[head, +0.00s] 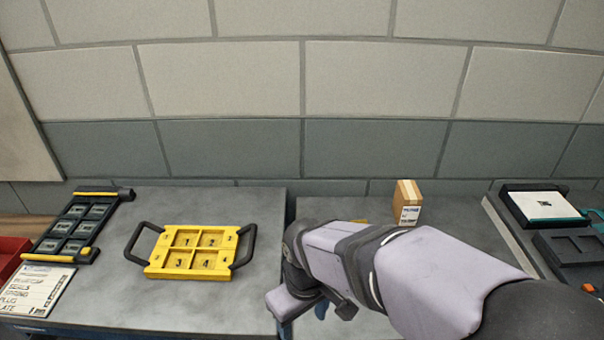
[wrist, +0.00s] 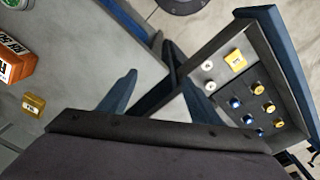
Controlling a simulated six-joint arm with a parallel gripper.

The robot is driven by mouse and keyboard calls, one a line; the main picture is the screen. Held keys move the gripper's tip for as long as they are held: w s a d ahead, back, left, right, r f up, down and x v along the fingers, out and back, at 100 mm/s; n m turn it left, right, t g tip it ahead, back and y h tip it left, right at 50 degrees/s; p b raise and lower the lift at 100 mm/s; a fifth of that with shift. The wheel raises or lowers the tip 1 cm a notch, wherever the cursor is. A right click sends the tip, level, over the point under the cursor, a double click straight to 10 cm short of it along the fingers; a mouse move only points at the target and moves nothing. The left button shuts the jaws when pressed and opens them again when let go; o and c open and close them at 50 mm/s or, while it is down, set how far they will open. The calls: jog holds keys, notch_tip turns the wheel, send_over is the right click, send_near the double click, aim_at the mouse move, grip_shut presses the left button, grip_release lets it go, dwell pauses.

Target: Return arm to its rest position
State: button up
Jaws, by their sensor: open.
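My arm reaches in from the lower right of the head view and bends down near the gap between two grey tables. My gripper (head: 303,319) is partly hidden behind its wrist there, with bits of blue fingers showing. In the wrist view my gripper (wrist: 150,78) has its two blue fingers apart, with nothing visible between them but a grey surface. It holds nothing.
A yellow numbered mould (head: 198,252) with black handles lies on the left table, beside a black rack (head: 78,228) and a written card (head: 36,290). A cardboard box (head: 408,202) stands behind my arm. The wrist view shows a tray (wrist: 262,62) of small knobs and an orange box (wrist: 16,58).

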jog(key=s+d+f+m+p, duration=0.1)
jog(key=s+d+m+p, duration=0.35)
jog(key=d, duration=1.05)
jog(key=s+d+f+m+g+h+b, duration=0.1)
jog(key=s+d+f+g+h+b, duration=0.2)
jog(key=f+b, duration=0.6)
jog(key=s+d+f+m+g+h+b, duration=0.1)
jog(key=s+d+f+m+b, duration=0.1)
jog(key=d+f+b, duration=0.65)
jog(key=w+a+f+m+t+y+b, duration=0.1)
jog(key=w+a+f+t+y+b, duration=0.2)
jog(key=a+f+b, duration=1.15)
notch_tip(320, 180, down, 17)
jog(key=w+d+n+b, duration=0.1)
jog(key=d+b, duration=0.1)
jog(key=b, duration=1.7)
jog(key=shift+d+f+y, duration=0.2)
jog(key=shift+d+y, duration=0.1)
jog(key=shift+y, duration=0.1)
jog(key=shift+w, duration=0.1)
